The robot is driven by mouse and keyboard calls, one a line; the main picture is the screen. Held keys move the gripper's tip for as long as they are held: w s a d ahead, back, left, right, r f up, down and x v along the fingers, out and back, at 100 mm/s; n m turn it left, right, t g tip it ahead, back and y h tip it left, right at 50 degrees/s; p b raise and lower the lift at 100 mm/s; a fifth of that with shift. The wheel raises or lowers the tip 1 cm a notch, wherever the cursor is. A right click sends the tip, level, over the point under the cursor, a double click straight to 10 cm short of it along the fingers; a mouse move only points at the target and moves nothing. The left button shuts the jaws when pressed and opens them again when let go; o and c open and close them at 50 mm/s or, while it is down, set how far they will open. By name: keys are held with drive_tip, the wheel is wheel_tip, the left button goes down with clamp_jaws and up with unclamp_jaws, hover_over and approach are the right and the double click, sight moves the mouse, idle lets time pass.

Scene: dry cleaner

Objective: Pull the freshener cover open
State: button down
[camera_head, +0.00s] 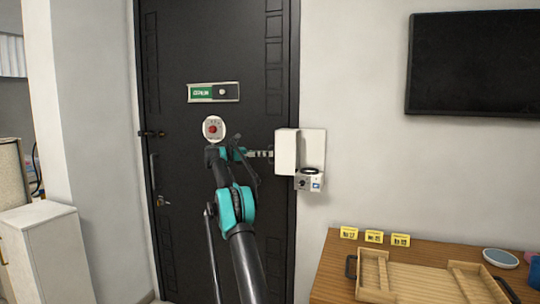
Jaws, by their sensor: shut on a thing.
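The freshener is a white box on the wall just right of the dark door. Its white cover (286,152) stands out from the wall-side plate (314,150), on the left of it. A lower white-grey part (309,181) with a dark round ring shows below the plate. My gripper (268,153) reaches in from the left and is shut on the cover at its left edge. The fingertips are small here, and their exact contact with the cover is partly hidden.
The dark door (215,130) with a green sign (212,92) is behind my arm. A wooden table (335,270) with a wooden tray (420,282), yellow tags (374,237) and a blue dish (500,258) stands at lower right. A white cabinet (50,255) stands at left.

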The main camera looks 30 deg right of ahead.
drive_tip(key=shift+d+f, duration=0.1)
drive_tip(key=shift+d, duration=0.2)
drive_tip(key=c, duration=1.9)
unclamp_jaws()
drive_tip(key=shift+w+d+f, duration=0.1)
drive_tip(key=shift+d, duration=0.15)
drive_tip(key=shift+o, duration=1.1)
drive_tip(key=shift+a, duration=0.2)
